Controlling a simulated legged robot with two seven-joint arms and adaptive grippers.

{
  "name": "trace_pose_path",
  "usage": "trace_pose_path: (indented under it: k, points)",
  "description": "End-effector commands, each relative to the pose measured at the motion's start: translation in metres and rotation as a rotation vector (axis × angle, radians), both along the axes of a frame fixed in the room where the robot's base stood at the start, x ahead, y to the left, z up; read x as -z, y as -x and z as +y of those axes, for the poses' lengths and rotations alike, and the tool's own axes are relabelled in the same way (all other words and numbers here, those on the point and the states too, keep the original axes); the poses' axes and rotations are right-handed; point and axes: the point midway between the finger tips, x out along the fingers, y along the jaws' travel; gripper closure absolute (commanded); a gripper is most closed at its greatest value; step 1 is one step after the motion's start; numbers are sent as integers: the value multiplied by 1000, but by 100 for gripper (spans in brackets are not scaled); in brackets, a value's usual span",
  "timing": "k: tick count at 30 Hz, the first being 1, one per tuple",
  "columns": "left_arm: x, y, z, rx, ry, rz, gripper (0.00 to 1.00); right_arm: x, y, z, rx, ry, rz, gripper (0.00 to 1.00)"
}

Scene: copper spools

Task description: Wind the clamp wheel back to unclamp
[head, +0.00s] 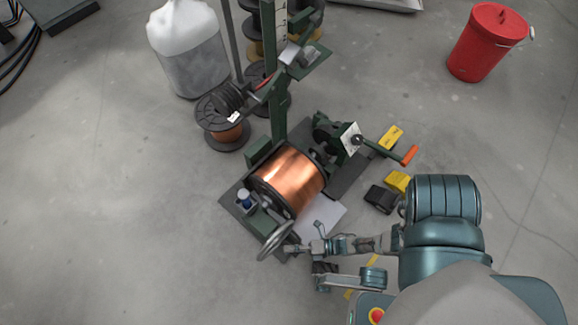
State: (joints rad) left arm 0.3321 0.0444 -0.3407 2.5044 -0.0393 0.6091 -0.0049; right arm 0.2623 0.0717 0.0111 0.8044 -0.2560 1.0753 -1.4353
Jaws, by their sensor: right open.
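The clamp wheel (274,243) is a grey metal handwheel at the front end of the green winding stand, seen at a slant. Behind it a large copper spool (289,178) lies on its side in the stand. My right gripper (296,249) comes in from the right and is open, with its fingertips at the right side of the wheel's rim. Whether the fingers touch the rim or stand around it is too small to tell. My left gripper is out of view.
A crank with an orange handle (410,155) sticks out to the right of the stand. Yellow blocks (398,181) and a black block (380,198) lie near my right arm. A white jug (190,50) and a red bin (487,42) stand farther back.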

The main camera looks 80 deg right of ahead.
Motion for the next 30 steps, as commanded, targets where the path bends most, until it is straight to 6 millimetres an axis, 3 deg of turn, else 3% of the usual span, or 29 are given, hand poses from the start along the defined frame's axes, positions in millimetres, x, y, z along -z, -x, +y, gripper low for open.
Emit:
trace_pose_path:
  k: [8, 14, 30]
  points:
    - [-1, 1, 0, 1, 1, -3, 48, 0, -1, 0, 0, 0, 0, 48]
    - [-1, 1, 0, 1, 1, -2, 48, 0, -1, 0, 0, 0, 1, 98]
    - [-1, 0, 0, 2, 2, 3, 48, 1, 0, -2, 2, 17, 15, 100]
